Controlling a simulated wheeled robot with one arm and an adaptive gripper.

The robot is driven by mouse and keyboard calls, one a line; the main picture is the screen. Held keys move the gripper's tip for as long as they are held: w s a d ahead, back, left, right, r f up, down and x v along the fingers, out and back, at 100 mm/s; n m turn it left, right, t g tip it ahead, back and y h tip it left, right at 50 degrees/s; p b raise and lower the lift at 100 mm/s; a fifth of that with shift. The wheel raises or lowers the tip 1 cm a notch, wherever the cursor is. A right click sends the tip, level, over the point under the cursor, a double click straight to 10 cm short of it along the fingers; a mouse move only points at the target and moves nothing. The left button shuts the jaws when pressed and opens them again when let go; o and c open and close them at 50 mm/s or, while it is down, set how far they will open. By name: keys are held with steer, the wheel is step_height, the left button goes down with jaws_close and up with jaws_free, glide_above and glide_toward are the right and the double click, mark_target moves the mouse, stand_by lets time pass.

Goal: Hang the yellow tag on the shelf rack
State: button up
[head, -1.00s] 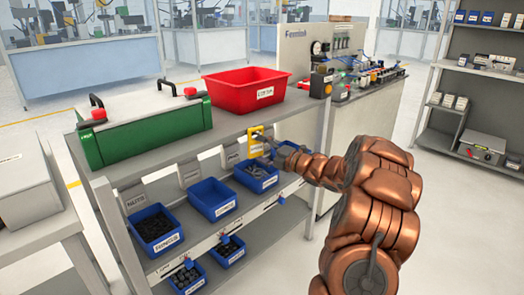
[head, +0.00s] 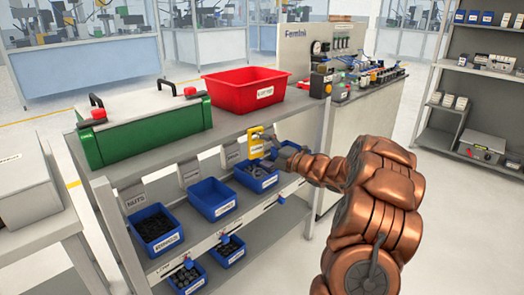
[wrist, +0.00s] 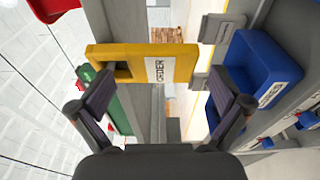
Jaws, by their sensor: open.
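The yellow tag (head: 255,142) is at the shelf rack's (head: 240,122) upper front edge, right of the middle. It also shows in the wrist view (wrist: 180,62), with a white label and a slot at one end. What holds it up is not clear. My gripper (head: 272,153) is just in front and to the right of the tag. In the wrist view my gripper (wrist: 165,95) is open, its two fingers wide apart on either side of the view, with the tag beyond them and nothing clasped between.
A red bin (head: 245,88) and a green case (head: 145,130) stand on the rack's top. Grey tags (head: 188,172) hang along the front edge. Blue bins (head: 212,198) with parts sit on the shelves below. Open floor lies to the right.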

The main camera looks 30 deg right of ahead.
steer(key=v, duration=1.1)
steer(key=shift+s, duration=0.15)
steer(key=shift+d, duration=0.1)
steer(key=w+a+m+g+h, duration=0.25)
steer(key=w+m+h, duration=0.25)
steer(key=m+h, duration=0.25)
steer(key=s+a+f+m+g, duration=0.3)
steer(key=s+a+m+g, duration=0.25)
steer(key=s+a, duration=0.6)
steer(key=s+a+f+m+g, duration=0.2)
steer(key=s+a+m+g, duration=0.35)
steer(key=s, duration=1.05)
steer(key=s+a+f+m+g, duration=0.35)
steer(key=s+a+g, duration=0.25)
steer(key=s+a, duration=0.65)
steer(key=s+r+p, duration=0.1)
steer(key=r+p, duration=0.9)
steer(key=r, duration=0.1)
steer(key=s+r+y+p, duration=0.1)
steer(key=s+r+p, duration=0.1)
steer(key=r+p, duration=0.8)
step_height(320, 180, up, 2)
steer(key=shift+s+d+r+t+p, duration=0.15)
steer(key=shift+s+d+t+p, duration=0.1)
steer(key=shift+t+p, duration=0.2)
